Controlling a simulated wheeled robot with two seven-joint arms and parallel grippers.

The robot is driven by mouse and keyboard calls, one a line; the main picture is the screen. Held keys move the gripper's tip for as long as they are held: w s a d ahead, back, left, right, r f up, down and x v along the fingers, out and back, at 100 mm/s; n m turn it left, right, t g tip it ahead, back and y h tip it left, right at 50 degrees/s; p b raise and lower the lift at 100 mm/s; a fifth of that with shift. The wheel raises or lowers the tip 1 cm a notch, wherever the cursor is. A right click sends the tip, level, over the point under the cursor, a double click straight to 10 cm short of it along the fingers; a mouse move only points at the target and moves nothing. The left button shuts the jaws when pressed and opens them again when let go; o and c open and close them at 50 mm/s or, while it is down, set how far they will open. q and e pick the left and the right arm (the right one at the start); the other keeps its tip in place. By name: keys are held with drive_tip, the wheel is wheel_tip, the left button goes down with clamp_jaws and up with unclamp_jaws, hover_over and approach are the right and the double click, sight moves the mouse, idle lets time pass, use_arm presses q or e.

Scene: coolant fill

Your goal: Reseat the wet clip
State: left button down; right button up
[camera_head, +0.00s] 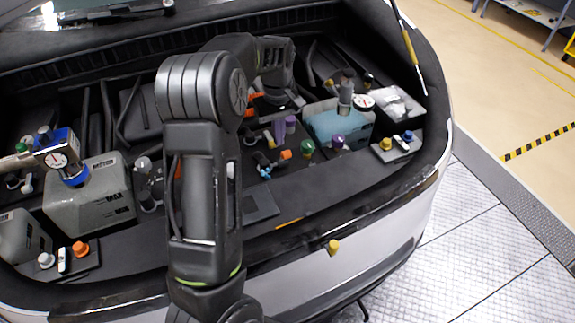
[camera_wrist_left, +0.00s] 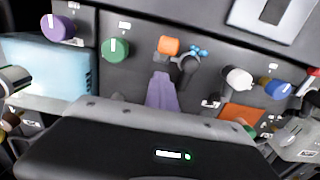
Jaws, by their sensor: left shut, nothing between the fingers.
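I cannot tell for sure which part is the wet clip. A small black fitting with an orange cap and a blue piece (camera_head: 268,160) sits in the middle of the engine bay. It also shows in the left wrist view, with its orange part (camera_wrist_left: 169,45) beside a black clamp-like piece. My left gripper (camera_head: 280,134) points down just behind this fitting, with its purple fingers shut and empty. In the left wrist view the fingers (camera_wrist_left: 161,88) end close to the fitting; whether they touch it is unclear. My right gripper is not in view.
A blue-filled reservoir (camera_head: 338,128) stands right of the gripper, with a green knob (camera_head: 307,147) close by. A grey tank (camera_head: 88,197) stands at the left with a gauge on top. My left arm hides part of the bay.

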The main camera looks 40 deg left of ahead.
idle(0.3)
use_arm(q)
drive_tip(key=shift+w+a+r+p, duration=0.25)
drive_tip(key=shift+w+a+p, duration=0.1)
drive_tip(key=shift+a+p, duration=0.25)
drive_tip(key=c, duration=2.1)
unclamp_jaws()
drive_tip(key=o, duration=0.4)
wheel_tip(320, 180, up, 8)
drive_tip(key=shift+f+b, duration=0.1)
drive_tip(key=shift+b, duration=0.3)
